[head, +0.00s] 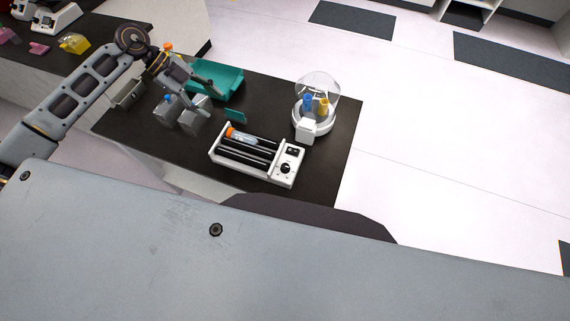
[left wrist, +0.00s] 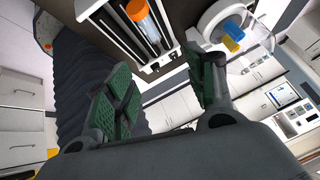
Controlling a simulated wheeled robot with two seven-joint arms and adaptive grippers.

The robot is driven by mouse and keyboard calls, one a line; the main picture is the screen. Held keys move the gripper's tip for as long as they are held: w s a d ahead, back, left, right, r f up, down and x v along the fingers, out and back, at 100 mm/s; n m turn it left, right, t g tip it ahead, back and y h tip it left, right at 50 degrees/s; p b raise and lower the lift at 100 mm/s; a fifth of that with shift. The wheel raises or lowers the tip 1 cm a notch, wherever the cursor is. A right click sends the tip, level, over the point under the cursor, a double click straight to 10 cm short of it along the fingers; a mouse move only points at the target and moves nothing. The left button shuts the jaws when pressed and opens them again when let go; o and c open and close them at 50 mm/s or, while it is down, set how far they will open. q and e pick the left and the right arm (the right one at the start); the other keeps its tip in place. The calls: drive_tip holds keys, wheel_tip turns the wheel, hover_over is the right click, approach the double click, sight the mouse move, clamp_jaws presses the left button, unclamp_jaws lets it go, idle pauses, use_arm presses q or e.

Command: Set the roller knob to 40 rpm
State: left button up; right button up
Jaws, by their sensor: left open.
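The white tube roller (head: 256,155) stands on the dark bench, with an orange-capped tube (head: 240,137) lying on its black rollers. Its black round knob (head: 285,168) is on the right-end panel, below a small dark display (head: 292,150). The knob's setting is too small to read. My left gripper (head: 215,115) is left of the roller, apart from it. In the left wrist view, its green-padded fingers (left wrist: 165,88) are spread with nothing between them. The tube (left wrist: 148,22) and roller (left wrist: 117,27) show beyond them. My right gripper is not in view.
A domed device (head: 316,105) holding blue and yellow items stands behind the roller, near the bench's right edge. A teal tray (head: 233,83) lies behind my left gripper. Bare bench (head: 335,155) lies right of the panel.

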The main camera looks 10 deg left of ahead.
use_arm(q)
drive_tip(key=shift+c, duration=0.8)
